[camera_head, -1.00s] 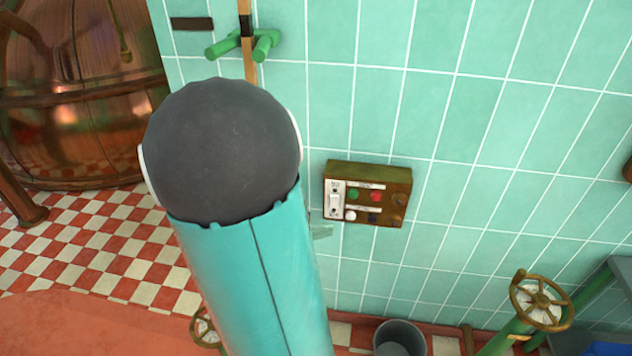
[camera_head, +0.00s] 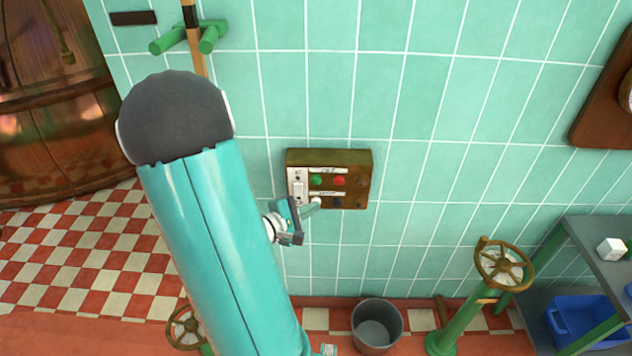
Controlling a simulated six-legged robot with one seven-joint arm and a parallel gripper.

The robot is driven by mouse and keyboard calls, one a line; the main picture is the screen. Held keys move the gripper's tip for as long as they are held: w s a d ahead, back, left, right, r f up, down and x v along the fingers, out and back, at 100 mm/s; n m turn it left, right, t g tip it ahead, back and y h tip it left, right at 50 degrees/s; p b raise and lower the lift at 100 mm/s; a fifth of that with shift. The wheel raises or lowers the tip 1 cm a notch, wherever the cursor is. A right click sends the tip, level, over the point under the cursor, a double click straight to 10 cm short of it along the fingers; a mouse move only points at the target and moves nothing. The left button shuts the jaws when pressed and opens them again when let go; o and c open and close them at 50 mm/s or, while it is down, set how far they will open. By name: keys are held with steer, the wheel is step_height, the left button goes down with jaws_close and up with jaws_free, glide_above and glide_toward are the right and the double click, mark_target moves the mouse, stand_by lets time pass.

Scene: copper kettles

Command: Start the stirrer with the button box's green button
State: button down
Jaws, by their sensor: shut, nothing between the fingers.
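The button box (camera_head: 350,158) is a brown, worn box on the teal tiled wall, right of my arm. Its face has a white switch plate (camera_head: 298,188) at left. The green button (camera_head: 316,180) is in the upper row, with a red button (camera_head: 339,181) to its right. The lower row has a white button and a dark one. My gripper (camera_head: 314,207) is shut and empty. Its fingertips are just below the green button, by the lower row. I cannot tell whether they touch the box. The stirrer is not clearly identifiable.
A copper kettle (camera_head: 50,125) stands at the left on a red and white checkered floor. A grey bucket (camera_head: 377,325) stands below the box. A brass handwheel (camera_head: 503,263) on a green pipe and a grey table (camera_head: 600,245) are at right. The wall around the box is clear.

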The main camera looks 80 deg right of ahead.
mark_target(311, 188)
steer(key=shift+w+d, duration=0.2)
steer(key=shift+d, duration=0.8)
steer(key=shift+w+d, duration=0.25)
steer(key=shift+d, duration=0.75)
steer(key=shift+w+d, duration=0.2)
steer(key=shift+d, duration=0.8)
steer(key=shift+d, duration=0.15)
steer(key=shift+w+d, duration=0.1)
steer(key=shift+d, duration=0.15)
steer(key=shift+w+d, duration=0.1)
steer(key=shift+d, duration=0.35)
steer(key=shift+a, duration=0.15)
stand_by(0.4)
steer(key=shift+s+a, duration=0.2)
steer(key=shift+a, duration=0.5)
steer(key=shift+a, duration=0.15)
steer(key=a, duration=0.2)
steer(key=s+a, duration=0.1)
steer(key=a, duration=0.1)
steer(key=shift+a, duration=0.3)
